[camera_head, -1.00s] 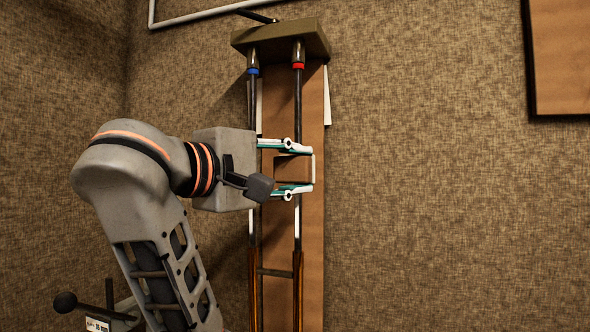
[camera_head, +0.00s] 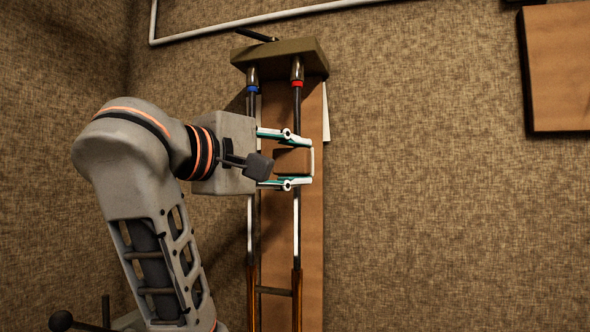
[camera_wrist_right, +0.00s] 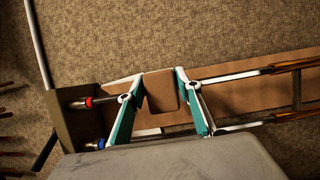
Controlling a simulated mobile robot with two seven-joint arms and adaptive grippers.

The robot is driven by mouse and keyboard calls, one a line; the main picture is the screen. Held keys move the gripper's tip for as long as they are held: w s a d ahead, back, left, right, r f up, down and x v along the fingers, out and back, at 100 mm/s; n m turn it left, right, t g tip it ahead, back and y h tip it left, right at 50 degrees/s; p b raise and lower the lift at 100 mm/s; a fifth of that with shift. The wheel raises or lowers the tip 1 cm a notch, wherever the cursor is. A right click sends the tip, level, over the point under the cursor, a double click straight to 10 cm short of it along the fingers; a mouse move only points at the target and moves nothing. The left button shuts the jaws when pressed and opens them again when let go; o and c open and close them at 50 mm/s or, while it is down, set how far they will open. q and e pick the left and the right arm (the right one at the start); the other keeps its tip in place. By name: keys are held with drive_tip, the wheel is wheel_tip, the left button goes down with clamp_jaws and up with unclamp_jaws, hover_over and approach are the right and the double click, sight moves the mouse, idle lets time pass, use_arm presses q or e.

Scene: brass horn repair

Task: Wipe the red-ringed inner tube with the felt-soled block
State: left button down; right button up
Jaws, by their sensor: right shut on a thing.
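The red-ringed inner tube (camera_head: 297,108) runs upright down the board, with its red ring (camera_head: 297,84) just below the top clamp. A blue-ringed tube (camera_head: 251,105) runs parallel on its left. My right gripper (camera_head: 306,159) comes in from the left and is shut on the brown block (camera_head: 292,161), below the red ring and in front of the tube. The block also shows between the fingers in the right wrist view (camera_wrist_right: 161,92). Its felt sole is not clearly visible, and I cannot tell whether it touches the tube. My left gripper is out of view.
A dark olive clamp block (camera_head: 280,57) holds the tube tops. The brown board (camera_head: 312,230) stands behind the tubes, with a brass cross-brace (camera_head: 275,291) low down. A brown panel (camera_head: 560,65) is at upper right. The space right of the board is clear.

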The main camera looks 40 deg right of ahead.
sight(295, 109)
drive_tip(key=shift+r, duration=4.4)
drive_tip(key=shift+f, duration=0.15)
drive_tip(key=shift+f+b, duration=2.55)
drive_tip(key=shift+f, duration=1.3)
wheel_tip(295, 109, down, 5)
drive_tip(key=b, duration=0.3)
drive_tip(key=shift+s+a, duration=0.45)
drive_tip(key=shift+a, duration=0.4)
drive_tip(key=shift+s+a, duration=0.45)
drive_tip(key=shift+a, duration=0.45)
drive_tip(key=shift+s+a, duration=0.45)
drive_tip(key=shift+a, duration=0.4)
